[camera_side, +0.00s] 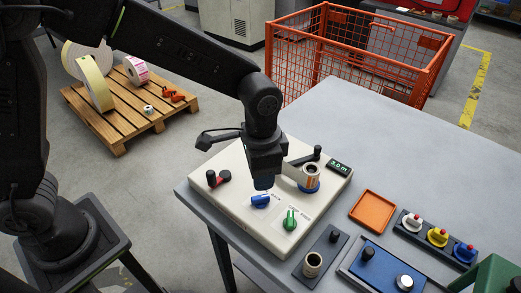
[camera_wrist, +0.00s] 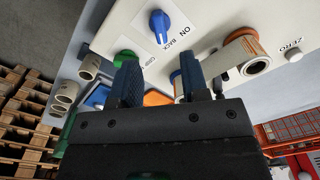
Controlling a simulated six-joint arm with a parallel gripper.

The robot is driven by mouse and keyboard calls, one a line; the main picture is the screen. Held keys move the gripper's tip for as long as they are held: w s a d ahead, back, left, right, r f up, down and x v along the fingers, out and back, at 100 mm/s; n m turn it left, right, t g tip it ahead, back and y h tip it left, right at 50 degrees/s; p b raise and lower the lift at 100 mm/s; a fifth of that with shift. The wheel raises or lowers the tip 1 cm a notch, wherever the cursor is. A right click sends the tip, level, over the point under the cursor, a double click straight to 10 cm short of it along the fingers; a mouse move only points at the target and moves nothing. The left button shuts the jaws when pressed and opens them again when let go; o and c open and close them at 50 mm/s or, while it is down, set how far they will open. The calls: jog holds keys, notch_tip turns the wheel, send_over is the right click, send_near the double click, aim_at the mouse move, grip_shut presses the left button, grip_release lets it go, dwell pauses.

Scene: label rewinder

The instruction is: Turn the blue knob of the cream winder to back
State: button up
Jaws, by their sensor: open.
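The cream winder (camera_side: 240,218) lies on the grey table. Its blue knob (camera_side: 261,201) sits on the top face, left of a green knob (camera_side: 290,220). In the wrist view the blue knob (camera_wrist: 159,22) is on a white label printed with ON and BACK. Its raised grip runs roughly up and down there; I cannot tell surely which word it points to. My gripper (camera_side: 264,184) is above the winder, just over and behind the blue knob in the side view. In the wrist view its fingers (camera_wrist: 160,72) are apart and empty, clear of the knob.
A label roll (camera_side: 311,175), a black crank (camera_side: 305,157) and a red-and-black part (camera_side: 218,178) stand on the winder. An orange tray (camera_side: 372,211), a blue panel (camera_side: 382,268) and a strip of coloured knobs (camera_side: 437,238) lie to the right. The table's back right is clear.

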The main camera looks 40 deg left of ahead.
notch_tip(320, 180, up, 6)
jog(key=shift+r, duration=0.15)
dwell(0.3)
jog(key=s+a+r+n+t, duration=0.2)
jog(key=s+a+r+n, duration=0.1)
jog(key=s+a, duration=0.4)
jog(key=s+a+r+n+t, duration=0.3)
jog(key=s+a, duration=0.4)
jog(key=a, duration=0.3)
jog(key=shift+n+t, duration=0.3)
jog(key=shift+n, duration=0.3)
